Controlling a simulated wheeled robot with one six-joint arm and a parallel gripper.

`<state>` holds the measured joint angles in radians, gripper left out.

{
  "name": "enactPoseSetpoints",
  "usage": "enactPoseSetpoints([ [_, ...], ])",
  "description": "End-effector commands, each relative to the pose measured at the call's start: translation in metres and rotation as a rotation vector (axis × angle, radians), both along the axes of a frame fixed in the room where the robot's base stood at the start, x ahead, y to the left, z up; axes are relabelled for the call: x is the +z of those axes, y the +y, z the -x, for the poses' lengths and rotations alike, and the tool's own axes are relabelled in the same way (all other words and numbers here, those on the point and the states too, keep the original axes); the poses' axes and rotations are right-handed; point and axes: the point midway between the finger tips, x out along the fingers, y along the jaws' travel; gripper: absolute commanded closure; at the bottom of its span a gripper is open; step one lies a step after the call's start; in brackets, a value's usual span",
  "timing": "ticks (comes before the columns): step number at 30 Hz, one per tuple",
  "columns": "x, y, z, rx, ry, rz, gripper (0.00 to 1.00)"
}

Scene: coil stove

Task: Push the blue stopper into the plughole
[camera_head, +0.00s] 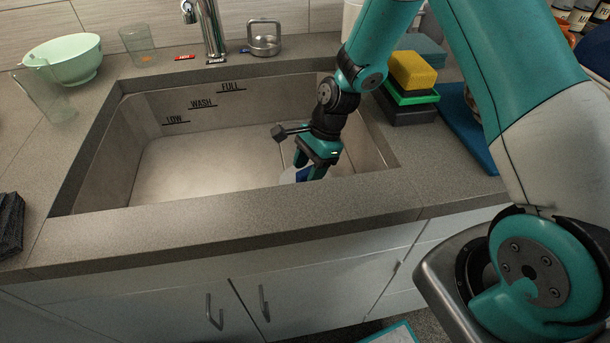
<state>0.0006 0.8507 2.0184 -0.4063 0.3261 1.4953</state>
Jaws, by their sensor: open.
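My gripper (311,172) points down inside the right part of the sink basin (215,165), with its teal fingers low in the basin. A small blue thing (302,174), likely the blue stopper, shows in part at the fingertips, with something whitish beside it. The front rim of the sink and my fingers hide most of it, so I cannot tell whether the fingers touch it. The plughole is not visible. My gripper is open.
The tap (211,30) stands behind the sink. A yellow sponge (412,70) on a green and black stack stands right of the basin. A green bowl (68,60) and clear glasses stand at the left. The basin's left half is clear.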

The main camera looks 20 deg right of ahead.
Motion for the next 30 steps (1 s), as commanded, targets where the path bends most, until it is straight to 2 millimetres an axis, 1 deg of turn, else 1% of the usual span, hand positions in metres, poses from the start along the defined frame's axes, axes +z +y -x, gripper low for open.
enactPoseSetpoints([
  [1, 0.013, -0.005, -0.002, -0.004, -0.006, 0.000, 0.49],
  [6, 0.048, -0.020, -0.004, -0.003, -0.004, 0.000, 0.49],
  [9, 0.064, -0.026, -0.006, -0.002, -0.004, 0.001, 0.49],
  [12, 0.076, -0.031, -0.006, -0.001, -0.002, 0.000, 0.49],
  [16, 0.088, -0.031, -0.005, 0.023, -0.013, -0.001, 0.49],
  [17, 0.093, -0.030, -0.003, 0.046, -0.022, -0.002, 0.49],
  [19, 0.110, -0.022, 0.004, 0.142, -0.066, -0.006, 0.49],
  [20, 0.121, -0.016, 0.009, 0.204, -0.095, -0.009, 0.49],
  [23, 0.165, 0.006, 0.040, 0.500, -0.226, -0.019, 0.49],
  [24, 0.182, 0.015, 0.056, 0.642, -0.286, -0.025, 0.49],
  [26, 0.206, 0.027, 0.084, 0.857, -0.378, -0.032, 0.49],
  [27, 0.219, 0.033, 0.103, 0.999, -0.435, -0.037, 0.49],
  [29, 0.235, 0.041, 0.131, 1.198, -0.518, -0.045, 0.49],
  [30, 0.243, 0.044, 0.148, 1.321, -0.568, -0.048, 0.49],
])
